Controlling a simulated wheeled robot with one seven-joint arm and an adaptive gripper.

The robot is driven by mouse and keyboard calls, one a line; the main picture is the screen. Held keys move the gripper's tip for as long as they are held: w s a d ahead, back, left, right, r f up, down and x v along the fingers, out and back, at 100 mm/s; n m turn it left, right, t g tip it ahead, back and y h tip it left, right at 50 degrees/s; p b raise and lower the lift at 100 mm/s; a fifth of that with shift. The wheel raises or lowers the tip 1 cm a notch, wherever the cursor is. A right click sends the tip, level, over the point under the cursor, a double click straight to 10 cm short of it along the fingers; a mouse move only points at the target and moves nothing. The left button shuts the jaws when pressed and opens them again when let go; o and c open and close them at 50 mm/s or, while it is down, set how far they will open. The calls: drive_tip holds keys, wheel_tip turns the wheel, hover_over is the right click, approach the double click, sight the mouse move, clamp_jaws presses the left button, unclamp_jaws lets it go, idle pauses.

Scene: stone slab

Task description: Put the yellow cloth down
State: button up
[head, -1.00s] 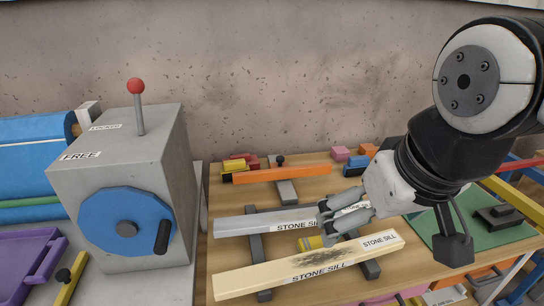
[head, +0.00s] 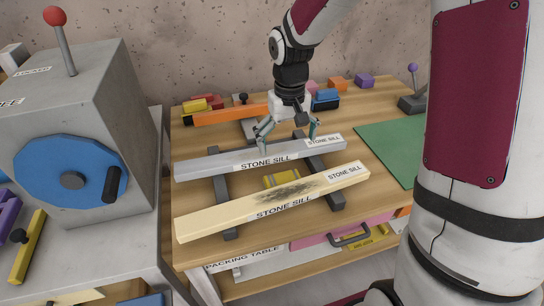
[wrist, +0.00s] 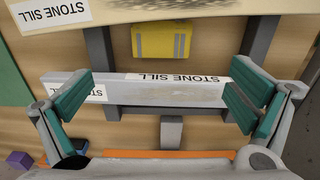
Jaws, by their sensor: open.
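The yellow cloth (head: 282,180), with grey stripes, lies on the wooden table between the grey and cream stone sills. The cream sill partly hides it in the head view. In the wrist view the cloth (wrist: 160,40) is at the top middle, apart from my fingers. My gripper (head: 289,138) is open and empty at the grey sill (head: 210,163), on the far side of the cloth. In the wrist view its fingers (wrist: 157,92) are spread wide, with the grey sill showing between them. I cannot tell whether they touch it.
The cream sill (head: 210,223) has a dark smudge and lies nearer. Dark crossbars (head: 224,190) run under the sills. An orange bar (head: 225,116) and small blocks lie behind. A grey box with a blue wheel (head: 62,160) stands left; a green mat (head: 390,150) lies right.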

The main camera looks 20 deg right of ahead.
wheel_tip(320, 180, down, 2)
hover_over(283, 181)
drive_tip(key=f, duration=0.7)
drive_tip(key=shift+d+f, duration=0.25)
drive_tip(key=shift+f, duration=0.05)
drive_tip(key=shift+a+f, duration=0.15)
drive_tip(key=shift+f, duration=2.85)
drive_tip(key=c, duration=1)
drive_tip(key=shift+r, duration=0.1)
